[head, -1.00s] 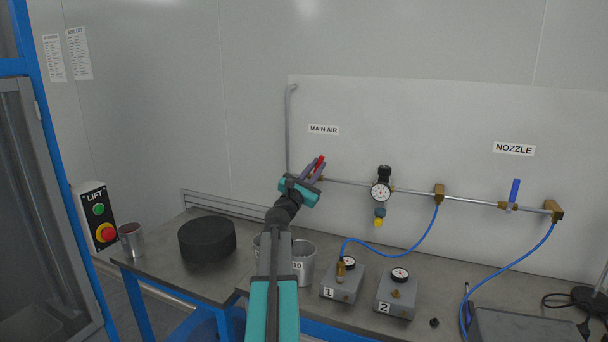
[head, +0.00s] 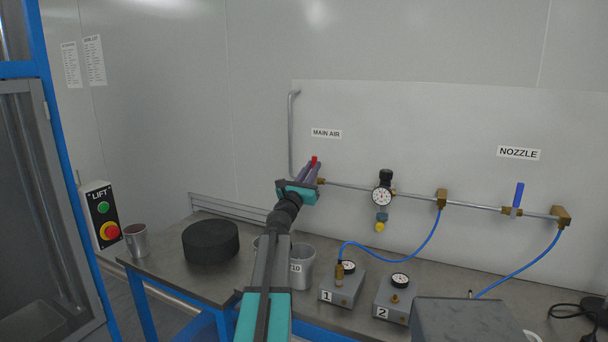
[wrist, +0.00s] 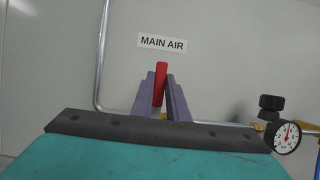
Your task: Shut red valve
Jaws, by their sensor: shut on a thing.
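The red valve handle (wrist: 160,82) stands roughly upright under the MAIN AIR label (wrist: 162,43) in the wrist view. Its top shows in the head view (head: 314,160) at the left end of the air pipe (head: 350,187). My gripper (wrist: 161,95) is shut on the handle, one purple finger on each side of it. My gripper also shows in the head view (head: 311,172), reaching to the wall panel. The valve body and the lower part of the handle are hidden behind the fingers.
A pressure gauge with regulator (head: 382,196) sits right of my gripper on the pipe. A blue nozzle valve handle (head: 519,194) stands upright further right. Below are grey boxes 1 (head: 342,290) and 2 (head: 396,297), metal cups (head: 301,270) and a black disc (head: 210,241).

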